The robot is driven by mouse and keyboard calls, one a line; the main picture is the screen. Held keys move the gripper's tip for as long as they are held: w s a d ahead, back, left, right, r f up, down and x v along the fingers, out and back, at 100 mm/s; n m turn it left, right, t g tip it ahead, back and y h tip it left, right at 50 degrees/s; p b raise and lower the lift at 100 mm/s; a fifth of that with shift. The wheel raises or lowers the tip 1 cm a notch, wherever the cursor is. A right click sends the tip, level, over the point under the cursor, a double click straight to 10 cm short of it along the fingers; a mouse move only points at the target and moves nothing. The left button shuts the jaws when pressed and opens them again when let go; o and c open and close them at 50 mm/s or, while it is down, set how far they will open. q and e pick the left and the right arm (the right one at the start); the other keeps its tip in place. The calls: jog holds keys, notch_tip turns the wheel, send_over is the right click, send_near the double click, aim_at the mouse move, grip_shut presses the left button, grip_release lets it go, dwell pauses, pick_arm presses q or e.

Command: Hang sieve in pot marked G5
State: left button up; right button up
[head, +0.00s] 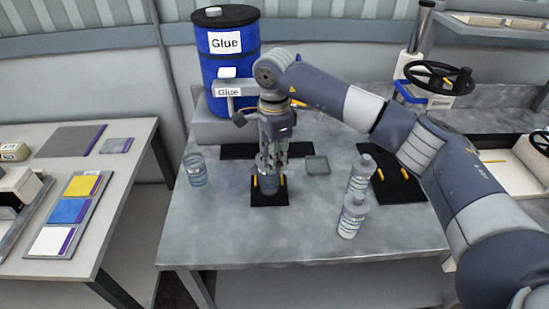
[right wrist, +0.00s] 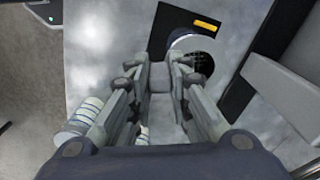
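My right gripper (head: 268,160) points down over a small black mat (head: 268,201) near the middle of the table. A clear pot (head: 268,187) seems to stand on that mat, mostly hidden by the gripper. In the right wrist view, the fingers (right wrist: 160,65) are close together, and I cannot tell whether something thin is between them. Just right of the fingertips is a pale round rim (right wrist: 184,41) with dark mesh inside, perhaps the sieve, partly hidden. No G5 marking is readable. My left gripper is out of view.
A clear jar (head: 196,170) stands at left. A blue Glue drum (head: 228,58) is behind. A side table (head: 131,194) holds coloured cards. The table's front is clear.

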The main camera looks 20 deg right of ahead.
jog(key=o, duration=0.5)
jog(key=shift+c, duration=0.2)
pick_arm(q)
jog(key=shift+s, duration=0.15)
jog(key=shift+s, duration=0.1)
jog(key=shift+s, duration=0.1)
pick_arm(e)
notch_tip(320, 180, up, 12)
jog(key=shift+f, duration=0.1)
